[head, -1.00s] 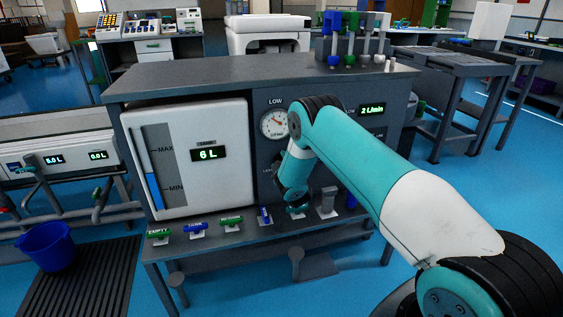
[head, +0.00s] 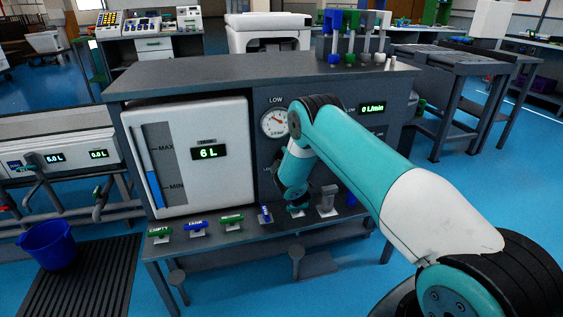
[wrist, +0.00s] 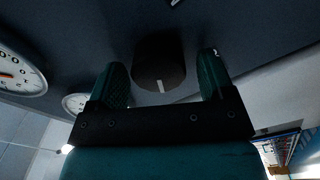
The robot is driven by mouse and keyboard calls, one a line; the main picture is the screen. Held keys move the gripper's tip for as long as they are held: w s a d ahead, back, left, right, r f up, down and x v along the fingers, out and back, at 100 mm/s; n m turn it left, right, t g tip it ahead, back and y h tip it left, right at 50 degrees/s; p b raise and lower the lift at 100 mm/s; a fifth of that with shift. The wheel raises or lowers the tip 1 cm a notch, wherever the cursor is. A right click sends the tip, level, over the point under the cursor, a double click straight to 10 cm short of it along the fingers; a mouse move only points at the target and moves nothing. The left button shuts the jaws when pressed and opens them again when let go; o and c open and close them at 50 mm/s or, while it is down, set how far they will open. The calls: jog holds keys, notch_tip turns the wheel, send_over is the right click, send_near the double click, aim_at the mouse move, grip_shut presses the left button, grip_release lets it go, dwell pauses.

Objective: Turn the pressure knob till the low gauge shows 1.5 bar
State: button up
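The pressure knob (wrist: 158,62) is a dark round knob with a white pointer mark, seen in the wrist view. My gripper (wrist: 163,80) is open, with one finger on each side of the knob. A small gap shows at the right finger; the left finger is very close to the knob, and I cannot tell if it touches. In the head view my arm hides the knob and fingers. The low gauge (head: 274,123) is a white dial left of my arm with an orange-red needle; its value is too small to read.
A flow display (head: 372,108) on the panel reads 0 L/min. The white tank (head: 220,120) reads 6 L. Several labelled valve handles, including a green one (head: 232,219), line the shelf below. Two dials, one partly cut off (wrist: 18,72), show left of the gripper in the wrist view.

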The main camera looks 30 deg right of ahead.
jog(key=b+v, duration=1.7)
jog(key=b, duration=0.7)
jog(key=shift+s, duration=0.25)
jog(key=shift+r, duration=0.1)
